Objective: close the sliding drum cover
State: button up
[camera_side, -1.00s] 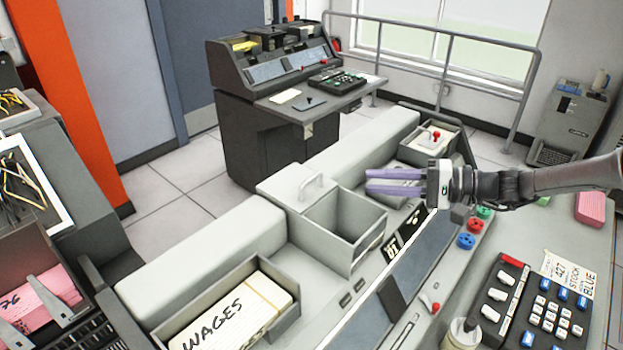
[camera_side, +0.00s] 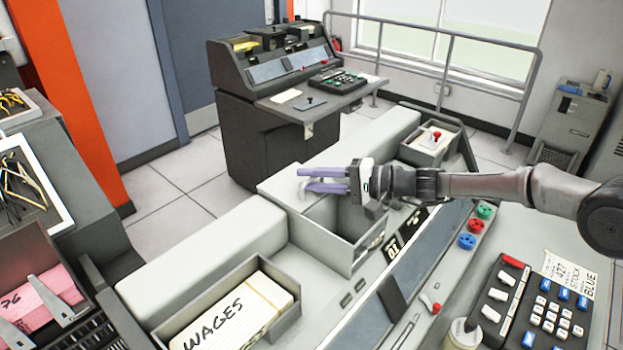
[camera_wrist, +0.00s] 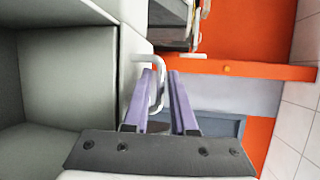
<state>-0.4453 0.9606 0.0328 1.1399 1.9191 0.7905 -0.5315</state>
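The sliding drum cover (camera_side: 274,189) is a pale grey lid on the long grey machine. It stands back from the open, box-like drum compartment (camera_side: 352,258). A light, U-shaped handle (camera_wrist: 157,86) rises from the cover; in the side view my fingers mostly hide it. My gripper (camera_side: 303,180) has purple fingers that reach left over the open compartment to the handle. In the wrist view my gripper (camera_wrist: 160,75) has its fingers apart, with the handle showing between or close beside them. I cannot tell whether they touch it.
A tray of cards marked WAGES (camera_side: 240,318) stands at the front left. A small box with a red-knobbed lever (camera_side: 436,138) is at the right end of the machine. A keypad (camera_side: 535,310) lies at the lower right. A dark console (camera_side: 262,130) stands behind.

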jog(key=shift+a, duration=0.1)
grip_shut()
dwell(1.4)
